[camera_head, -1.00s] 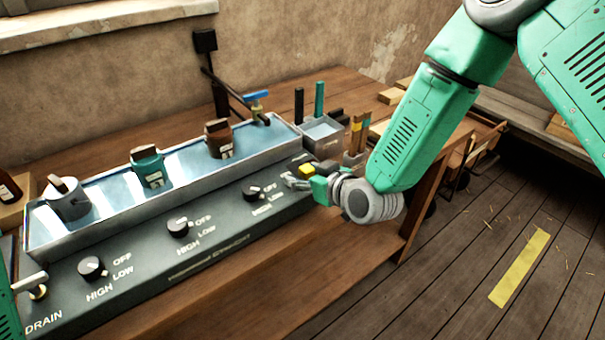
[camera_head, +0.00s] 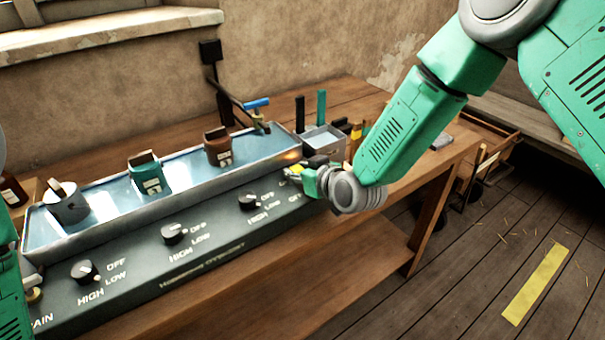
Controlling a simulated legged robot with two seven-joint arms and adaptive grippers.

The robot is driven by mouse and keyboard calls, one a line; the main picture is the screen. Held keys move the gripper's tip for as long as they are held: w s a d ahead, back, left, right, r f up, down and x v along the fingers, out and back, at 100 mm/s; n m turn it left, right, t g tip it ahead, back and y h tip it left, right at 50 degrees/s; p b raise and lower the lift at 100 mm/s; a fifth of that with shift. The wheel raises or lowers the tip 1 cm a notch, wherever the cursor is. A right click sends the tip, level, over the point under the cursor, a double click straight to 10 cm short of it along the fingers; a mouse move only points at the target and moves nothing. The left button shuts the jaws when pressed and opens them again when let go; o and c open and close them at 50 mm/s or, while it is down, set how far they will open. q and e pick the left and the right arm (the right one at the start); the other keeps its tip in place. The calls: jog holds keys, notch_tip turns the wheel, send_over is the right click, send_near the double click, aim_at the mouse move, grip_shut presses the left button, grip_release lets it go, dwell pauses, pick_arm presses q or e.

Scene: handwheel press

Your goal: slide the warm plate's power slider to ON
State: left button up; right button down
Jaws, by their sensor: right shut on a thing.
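The warm plate (camera_head: 130,300) is a long dark unit on the wooden bench, with a shallow metal tray (camera_head: 110,252) of bluish liquid on top. Three black knobs marked OFF, LOW and HIGH show on its front: a left knob (camera_head: 84,271), a middle knob (camera_head: 174,234) and a right knob (camera_head: 249,201). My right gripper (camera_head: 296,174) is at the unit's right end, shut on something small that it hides. I cannot make out the power slider; the gripper covers that end of the panel. My left gripper is not visible; only part of my left arm shows at the left edge.
A grey pot (camera_head: 66,204), a teal pot (camera_head: 147,174) and a brown pot (camera_head: 218,147) stand in the tray. A blue-handled tap (camera_head: 257,104) rises behind its right end. A small grey bin (camera_head: 323,141) holds upright tools. Open floor (camera_head: 470,290) lies right.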

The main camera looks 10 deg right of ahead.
jog(key=c, duration=1.3)
grip_release()
jog(key=shift+w+d+r, duration=0.3)
jog(key=shift+w, duration=0.05)
jog(key=shift+o, duration=0.4)
jog(key=shift+w+a+f, duration=0.1)
jog(key=shift+a+f, duration=0.05)
jog(key=shift+a, duration=0.4)
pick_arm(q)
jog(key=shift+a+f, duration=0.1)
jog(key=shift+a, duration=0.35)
pick_arm(e)
jog(key=v, duration=1.1)
jog(key=shift+s, duration=0.45)
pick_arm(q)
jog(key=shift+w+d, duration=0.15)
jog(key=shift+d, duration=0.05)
